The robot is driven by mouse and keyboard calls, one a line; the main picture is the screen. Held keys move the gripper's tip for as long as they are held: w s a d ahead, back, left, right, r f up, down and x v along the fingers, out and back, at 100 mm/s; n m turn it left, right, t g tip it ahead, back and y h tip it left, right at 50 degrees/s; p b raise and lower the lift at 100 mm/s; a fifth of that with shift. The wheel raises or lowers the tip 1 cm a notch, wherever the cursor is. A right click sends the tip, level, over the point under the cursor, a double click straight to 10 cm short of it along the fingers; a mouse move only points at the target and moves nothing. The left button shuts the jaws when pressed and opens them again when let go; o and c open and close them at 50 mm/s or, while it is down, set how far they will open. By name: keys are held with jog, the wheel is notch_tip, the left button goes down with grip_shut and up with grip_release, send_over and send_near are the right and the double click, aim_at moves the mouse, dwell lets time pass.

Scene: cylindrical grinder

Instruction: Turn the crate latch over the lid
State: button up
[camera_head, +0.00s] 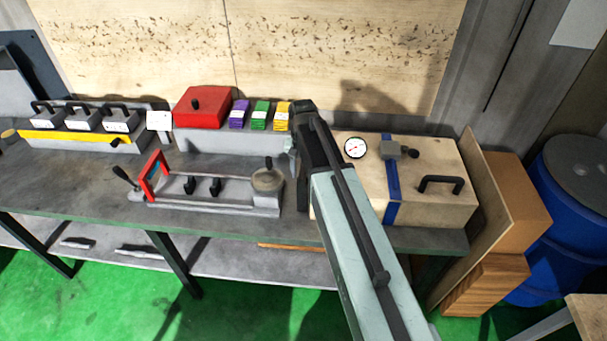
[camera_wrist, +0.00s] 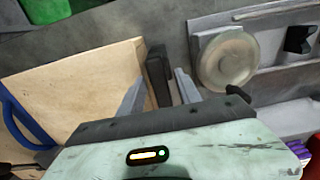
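The wooden crate (camera_head: 440,203) stands on the right of the bench, with a blue strap (camera_head: 392,185) over it and a black handle (camera_head: 440,184) at its front right. The crate also shows at left in the wrist view (camera_wrist: 75,85). A black upright piece (camera_wrist: 157,76), possibly the latch, stands by the crate's end. My gripper (camera_wrist: 160,73) is open, with one grey finger on each side of this piece; I cannot tell whether they touch it. In the head view my arm hides the crate's left end and most of the gripper.
A long fixture (camera_head: 220,196) with a red bracket and a round wheel (camera_head: 268,180) lies close left of my arm. A red box (camera_head: 203,105) and coloured blocks stand behind. A brown board (camera_head: 478,215) and blue barrel (camera_head: 575,205) are right of the crate.

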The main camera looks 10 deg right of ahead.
grip_shut()
dwell(1.1)
